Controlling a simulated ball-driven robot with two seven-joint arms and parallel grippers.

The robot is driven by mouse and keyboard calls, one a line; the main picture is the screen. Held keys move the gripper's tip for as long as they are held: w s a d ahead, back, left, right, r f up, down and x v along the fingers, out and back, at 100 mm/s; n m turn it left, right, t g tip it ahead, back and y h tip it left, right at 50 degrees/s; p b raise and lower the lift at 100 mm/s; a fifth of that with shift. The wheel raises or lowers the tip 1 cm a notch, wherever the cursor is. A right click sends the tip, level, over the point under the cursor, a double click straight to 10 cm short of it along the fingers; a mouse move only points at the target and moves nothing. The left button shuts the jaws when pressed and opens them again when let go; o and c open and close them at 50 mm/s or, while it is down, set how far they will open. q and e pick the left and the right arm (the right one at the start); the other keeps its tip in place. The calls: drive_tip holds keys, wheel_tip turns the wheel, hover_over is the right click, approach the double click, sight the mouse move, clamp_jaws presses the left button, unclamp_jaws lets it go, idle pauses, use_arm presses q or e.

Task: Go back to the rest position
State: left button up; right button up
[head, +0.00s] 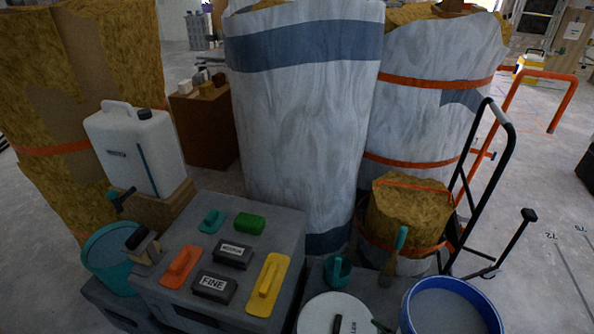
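Neither of my grippers shows in the head view, and no part of my arms can be made out. What they hold, if anything, is hidden. No panel can be made out. In front of me stands a grey tool box (215,210) with an orange float (181,266), a yellow float (267,285), a green block (250,223), a small teal tool (211,221) and two dark sanding blocks, one marked FINE (213,287), lying on its top.
Large wrapped rolls (300,120) stand close behind. A white jug (137,150) and teal bucket (109,258) are at left. A blue-rimmed bucket (449,305), white lid (335,312) and black hand truck (487,180) are at right. Floor at far right (540,230) is mostly clear.

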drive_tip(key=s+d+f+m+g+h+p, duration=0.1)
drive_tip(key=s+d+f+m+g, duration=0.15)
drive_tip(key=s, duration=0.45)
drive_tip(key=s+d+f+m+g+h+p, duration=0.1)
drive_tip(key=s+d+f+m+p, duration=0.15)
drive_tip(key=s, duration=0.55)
use_arm(q)
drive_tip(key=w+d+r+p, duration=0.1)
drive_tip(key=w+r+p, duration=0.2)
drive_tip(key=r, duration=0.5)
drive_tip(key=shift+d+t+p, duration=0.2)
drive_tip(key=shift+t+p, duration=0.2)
drive_tip(key=shift+p, duration=0.4)
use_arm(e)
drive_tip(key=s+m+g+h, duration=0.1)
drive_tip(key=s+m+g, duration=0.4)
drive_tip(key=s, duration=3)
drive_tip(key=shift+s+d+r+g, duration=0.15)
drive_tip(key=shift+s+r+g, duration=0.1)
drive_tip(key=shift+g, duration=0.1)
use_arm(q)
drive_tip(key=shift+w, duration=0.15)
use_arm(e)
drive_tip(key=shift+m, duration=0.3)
